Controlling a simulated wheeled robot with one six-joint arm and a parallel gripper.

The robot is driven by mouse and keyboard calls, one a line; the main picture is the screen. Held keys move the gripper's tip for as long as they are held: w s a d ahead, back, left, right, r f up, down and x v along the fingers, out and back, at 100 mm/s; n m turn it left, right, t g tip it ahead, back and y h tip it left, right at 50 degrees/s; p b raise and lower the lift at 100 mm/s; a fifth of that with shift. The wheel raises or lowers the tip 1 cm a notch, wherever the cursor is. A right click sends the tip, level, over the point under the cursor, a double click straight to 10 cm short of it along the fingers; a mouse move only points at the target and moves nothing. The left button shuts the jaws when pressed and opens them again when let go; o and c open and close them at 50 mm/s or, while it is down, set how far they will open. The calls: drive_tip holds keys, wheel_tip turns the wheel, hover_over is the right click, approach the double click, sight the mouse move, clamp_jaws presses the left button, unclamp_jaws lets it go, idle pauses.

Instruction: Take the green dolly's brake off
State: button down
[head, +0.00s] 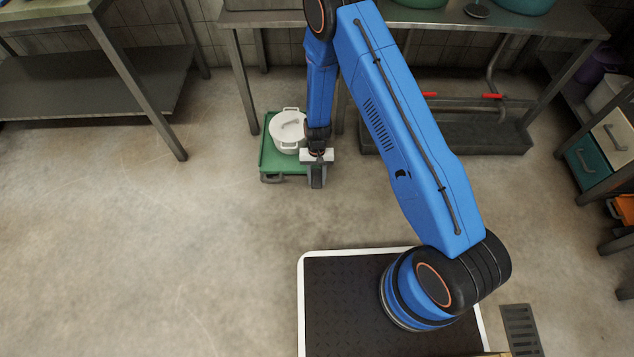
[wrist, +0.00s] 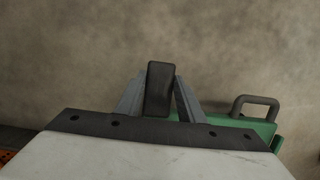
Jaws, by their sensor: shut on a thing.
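The green dolly (head: 268,158) stands on the floor, left of centre in the head view, and carries a white lidded pot. A green edge of it also shows in the wrist view (wrist: 245,124). My gripper (head: 317,180) is at the dolly's front right corner, pointing down. In the wrist view my gripper (wrist: 160,85) has its two grey fingers shut on a dark block-shaped part, which looks like the brake pedal (wrist: 160,78). Its lower end and its joint to the dolly are hidden. Its brake position cannot be told.
The white pot (head: 287,127) is close behind my gripper. A grey loop (wrist: 255,104) stands at the dolly's edge. A steel table (head: 270,18) is behind, its leg (head: 240,80) near the dolly. Another table (head: 95,85) is left. Floor in front is clear.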

sight(317, 175)
drive_tip(key=g, duration=0.1)
drive_tip(key=r+g, duration=0.1)
drive_tip(key=g, duration=0.2)
drive_tip(key=shift+w+d+r, duration=0.15)
drive_tip(key=shift+w+r, duration=0.25)
drive_tip(key=shift+w+r+g, duration=0.25)
drive_tip(key=shift+r+g, duration=0.1)
drive_tip(key=shift+g, duration=0.6)
drive_tip(key=shift+w+r+g, duration=0.25)
drive_tip(key=shift+r+g, duration=0.05)
drive_tip(key=shift+g, duration=0.65)
drive_tip(key=c, duration=1.2)
unclamp_jaws()
drive_tip(key=shift+r, duration=0.1)
drive_tip(key=shift+w+r, duration=0.35)
drive_tip(key=shift+w, duration=0.2)
drive_tip(key=v, duration=1.6)
drive_tip(key=shift+d, duration=0.2)
